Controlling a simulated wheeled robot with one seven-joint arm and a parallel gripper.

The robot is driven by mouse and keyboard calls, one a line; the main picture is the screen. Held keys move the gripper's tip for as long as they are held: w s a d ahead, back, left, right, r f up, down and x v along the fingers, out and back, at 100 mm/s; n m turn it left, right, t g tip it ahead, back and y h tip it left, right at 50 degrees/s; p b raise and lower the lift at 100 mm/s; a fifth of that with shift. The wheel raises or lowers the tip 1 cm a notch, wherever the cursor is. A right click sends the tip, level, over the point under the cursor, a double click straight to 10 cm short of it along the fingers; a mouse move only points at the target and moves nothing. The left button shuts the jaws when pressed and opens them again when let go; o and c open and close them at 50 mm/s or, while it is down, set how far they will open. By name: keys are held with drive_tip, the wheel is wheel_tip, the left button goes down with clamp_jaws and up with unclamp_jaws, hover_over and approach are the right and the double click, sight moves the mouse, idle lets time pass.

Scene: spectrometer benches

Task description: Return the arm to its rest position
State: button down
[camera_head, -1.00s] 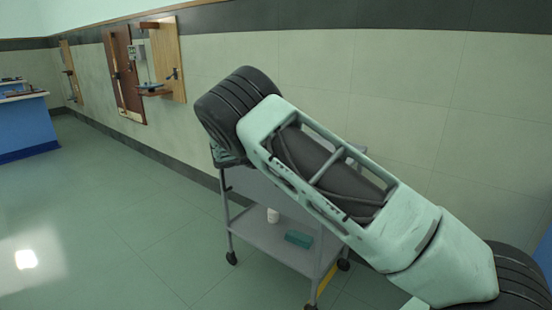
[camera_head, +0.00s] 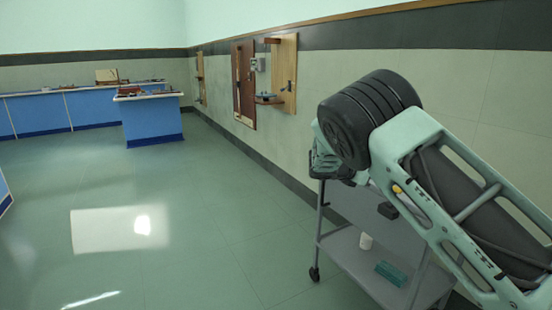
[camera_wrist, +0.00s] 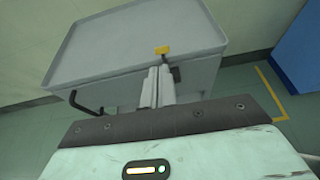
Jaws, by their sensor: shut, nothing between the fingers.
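My gripper (camera_wrist: 157,88) shows in the wrist view with its two pale fingers together, shut and empty. It points over a grey cart whose bare top tray (camera_wrist: 130,35) lies beyond the fingertips. In the head view my pale green arm, with dark ribbed joints, is bent across the right side. It hides much of the same grey cart (camera_head: 345,258), and my fingers cannot be made out there.
A small yellow piece (camera_wrist: 162,49) shows just beyond the fingertips. A white cup (camera_head: 365,241) and a teal box (camera_head: 391,273) are on the cart's lower shelf. Wooden wall panels (camera_head: 283,75) hang behind. Blue benches (camera_head: 152,122) stand far left; the floor between is clear.

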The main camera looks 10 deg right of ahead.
drive_tip(key=s+a+r+m+g+y+p, duration=0.15)
drive_tip(key=s+a+m+y, duration=0.35)
drive_tip(key=s+a, duration=0.7)
drive_tip(key=s+a+r+m+g+y+p, duration=0.15)
drive_tip(key=s+a+m+y, duration=0.3)
drive_tip(key=s+a, duration=0.75)
drive_tip(key=s+a+r+m+y+p, duration=0.1)
drive_tip(key=s+r+m+y, duration=0.1)
drive_tip(key=s, duration=1)
drive_tip(key=s+a+r+m+g+y+p, duration=0.1)
drive_tip(key=s+a+m+y, duration=0.1)
drive_tip(key=s, duration=1)
drive_tip(key=shift+r+m, duration=0.35)
